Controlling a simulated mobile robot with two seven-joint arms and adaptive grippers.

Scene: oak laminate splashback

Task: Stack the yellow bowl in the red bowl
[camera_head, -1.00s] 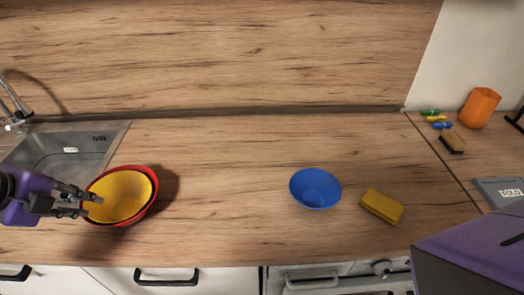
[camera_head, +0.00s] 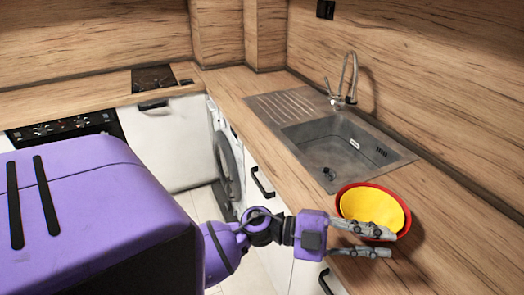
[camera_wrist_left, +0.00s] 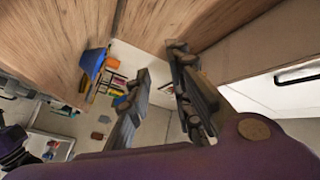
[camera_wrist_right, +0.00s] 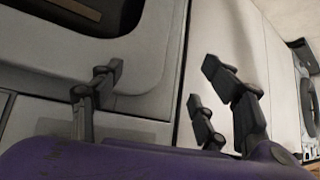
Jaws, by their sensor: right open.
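The yellow bowl (camera_head: 372,206) sits inside the red bowl (camera_head: 345,190) on the counter beside the sink in the head view. Red rim shows around the yellow one. My left gripper (camera_head: 391,244) is at the near edge of the bowls, its two fingers apart and nothing between them. The upper finger overlaps the red bowl's near rim in the picture; I cannot tell whether it touches. The left wrist view shows these fingers (camera_wrist_left: 160,62) apart and empty. My right gripper (camera_wrist_right: 160,75) is open and empty in the right wrist view, near the cabinet fronts.
The sink (camera_head: 335,150) with its tap (camera_head: 349,80) lies behind the bowls. A wooden splashback (camera_head: 450,90) runs along the right. A washing machine (camera_head: 229,170) stands below the counter.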

